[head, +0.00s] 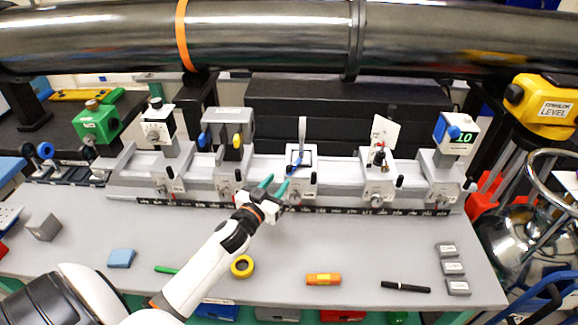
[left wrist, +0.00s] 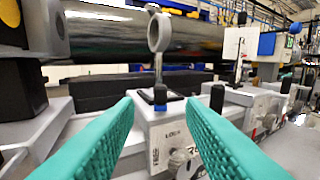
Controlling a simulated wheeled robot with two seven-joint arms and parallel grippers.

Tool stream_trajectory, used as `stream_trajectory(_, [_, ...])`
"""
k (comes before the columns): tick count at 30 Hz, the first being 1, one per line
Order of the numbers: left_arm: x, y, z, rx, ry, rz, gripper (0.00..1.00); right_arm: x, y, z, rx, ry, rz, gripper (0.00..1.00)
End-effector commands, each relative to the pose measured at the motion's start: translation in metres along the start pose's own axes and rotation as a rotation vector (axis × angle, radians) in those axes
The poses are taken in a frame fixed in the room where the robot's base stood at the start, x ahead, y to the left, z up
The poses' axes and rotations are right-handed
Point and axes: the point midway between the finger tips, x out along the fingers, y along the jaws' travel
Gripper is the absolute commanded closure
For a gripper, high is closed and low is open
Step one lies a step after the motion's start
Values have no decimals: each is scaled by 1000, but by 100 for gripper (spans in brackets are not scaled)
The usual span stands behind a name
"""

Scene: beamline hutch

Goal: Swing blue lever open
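A blue lever (head: 295,164) shows small at the foot of an upright post on a grey carrier (head: 301,187) in the middle of the rail. My left gripper (head: 273,184) is in front of this carrier, slightly left. Its teal fingers (left wrist: 165,140) are open and empty, with the carrier's front face visible beyond the gap. My right gripper is not in view.
A dark beam pipe (head: 270,35) runs across above the rail. Neighbouring carriers hold a unit with blue and yellow knobs (head: 227,130) and a white plate (head: 385,132). The front bench holds a yellow tape ring (head: 242,267), an orange block (head: 323,280) and a black pen (head: 405,287).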

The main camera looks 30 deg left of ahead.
Motion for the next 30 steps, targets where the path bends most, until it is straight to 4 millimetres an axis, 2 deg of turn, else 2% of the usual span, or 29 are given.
stream_trajectory(1, [13, 0, 4, 0, -2, 0, 64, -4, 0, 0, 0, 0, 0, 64])
stream_trajectory(6, [45, 0, 2, 1, -1, 0, 64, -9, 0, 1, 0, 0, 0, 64])
stream_trajectory(12, [69, 0, 1, 0, 0, 0, 64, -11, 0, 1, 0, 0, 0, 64])
stream_trajectory(24, [76, -1, 0, 0, 1, -1, 64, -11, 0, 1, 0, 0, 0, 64])
stream_trajectory(30, [76, -1, 0, 0, 1, 0, 96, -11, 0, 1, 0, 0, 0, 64])
